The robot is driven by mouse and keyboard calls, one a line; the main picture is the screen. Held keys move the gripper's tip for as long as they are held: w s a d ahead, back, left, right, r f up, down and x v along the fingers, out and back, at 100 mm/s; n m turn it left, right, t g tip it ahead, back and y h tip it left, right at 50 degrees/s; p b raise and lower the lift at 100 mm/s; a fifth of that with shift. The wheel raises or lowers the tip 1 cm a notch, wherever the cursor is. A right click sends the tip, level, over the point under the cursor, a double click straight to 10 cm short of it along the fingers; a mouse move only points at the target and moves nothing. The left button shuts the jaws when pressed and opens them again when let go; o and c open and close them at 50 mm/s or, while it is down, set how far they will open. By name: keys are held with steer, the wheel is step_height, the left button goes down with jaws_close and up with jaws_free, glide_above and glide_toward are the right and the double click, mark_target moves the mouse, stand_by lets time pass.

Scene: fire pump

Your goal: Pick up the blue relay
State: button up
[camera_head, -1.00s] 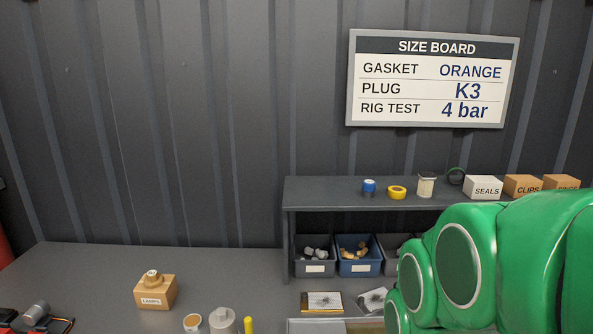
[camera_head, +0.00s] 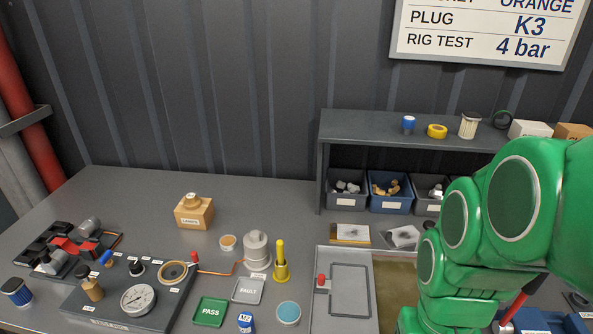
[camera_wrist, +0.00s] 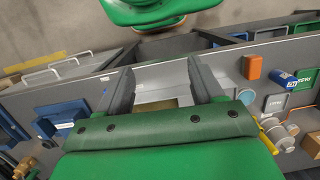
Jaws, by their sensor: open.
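A small blue piece with a white label (camera_head: 246,322) stands at the near edge of the bench, right of the green PASS tray; it may be the blue relay, but I cannot tell for certain. It also shows at the right of the wrist view (camera_wrist: 285,79). A dark blue ribbed piece (camera_head: 16,291) lies at the bench's far left. My gripper (camera_wrist: 163,84) is open, with nothing seen between its fingers, and is well apart from both. In the head view my green arm is at the right; its fingers are hidden there.
The green PASS tray (camera_head: 210,312), grey FAULT tray (camera_head: 248,291) and gauge panel (camera_head: 110,304) crowd the near left bench. A yellow post (camera_head: 281,262) stands behind. A shelf (camera_head: 350,128) with bins is at the back right. The back left bench is mostly clear.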

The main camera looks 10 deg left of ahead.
steer(key=w+a+f+m+g+y, duration=0.2)
steer(key=w+a+f+m+y, duration=0.15)
steer(key=a, duration=0.35)
steer(key=w+a+f+m+g+y, duration=0.1)
steer(key=w+a+f+m+y, duration=0.2)
steer(key=a, duration=0.4)
steer(key=m+y, duration=0.6)
steer(key=m, duration=0.1)
glide_toward(252, 317)
steer(key=shift+x, duration=4.6)
steer(key=shift+c, duration=0.2)
steer(key=c, duration=1.1)
steer(key=shift+a+r, duration=0.1)
steer(key=shift+r, duration=4.9)
